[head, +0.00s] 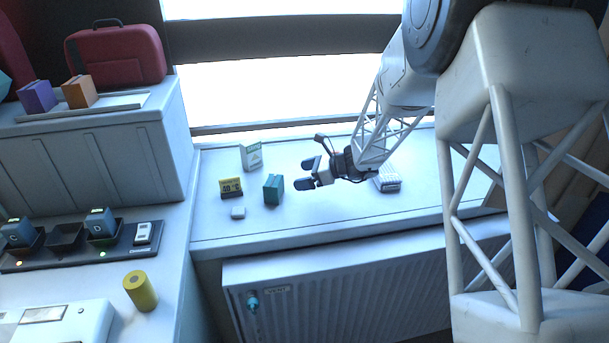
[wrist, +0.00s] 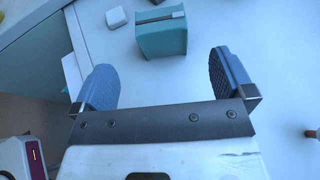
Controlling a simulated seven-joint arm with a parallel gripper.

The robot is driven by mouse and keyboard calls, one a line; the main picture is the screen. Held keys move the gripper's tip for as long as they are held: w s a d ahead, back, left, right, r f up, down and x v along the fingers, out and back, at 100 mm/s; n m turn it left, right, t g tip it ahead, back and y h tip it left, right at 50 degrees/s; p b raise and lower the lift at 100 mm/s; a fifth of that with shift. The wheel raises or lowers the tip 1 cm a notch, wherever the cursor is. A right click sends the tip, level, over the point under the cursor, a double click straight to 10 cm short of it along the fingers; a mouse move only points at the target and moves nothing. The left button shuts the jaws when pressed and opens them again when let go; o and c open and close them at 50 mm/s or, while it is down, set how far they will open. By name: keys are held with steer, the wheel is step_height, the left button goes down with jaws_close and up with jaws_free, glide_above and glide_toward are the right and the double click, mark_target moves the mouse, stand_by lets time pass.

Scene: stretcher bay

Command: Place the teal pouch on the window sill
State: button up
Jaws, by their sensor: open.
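The teal pouch (head: 273,189) stands upright on the white window sill (head: 320,222), left of my gripper (head: 308,174) in the head view. My gripper is open and empty, apart from the pouch. In the wrist view, the teal pouch (wrist: 162,36) is ahead of and between the two fingers of my gripper (wrist: 160,78). A dark strip runs along its top.
On the sill near the pouch are a yellow and black display (head: 231,187), a small white block (head: 238,212) and a folded card (head: 251,156). A white item (head: 387,180) lies to the right, beneath my arm. The sill's front is clear.

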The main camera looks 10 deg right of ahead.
steer(key=shift+r, duration=0.1)
steer(key=s+a+r+n+g+h, duration=0.2)
steer(key=s+r+n, duration=0.35)
steer(key=s, duration=0.45)
steer(key=s+a+r+n+g+h, duration=0.25)
steer(key=s+r+n, duration=0.35)
steer(key=s, duration=0.4)
steer(key=s+d+r+n+h, duration=0.1)
steer(key=s+d+n+h, duration=0.1)
steer(key=s, duration=0.6)
steer(key=s+d+r+n+t+h, duration=0.1)
steer(key=s+d+r+n+h, duration=0.1)
steer(key=s+n, duration=0.3)
steer(key=s+d+r+n+h, duration=0.2)
steer(key=s+n+h, duration=0.2)
steer(key=s, duration=0.7)
steer(key=shift+s+d+t, duration=0.2)
steer(key=shift+s+t, duration=0.1)
steer(key=shift+t, duration=0.05)
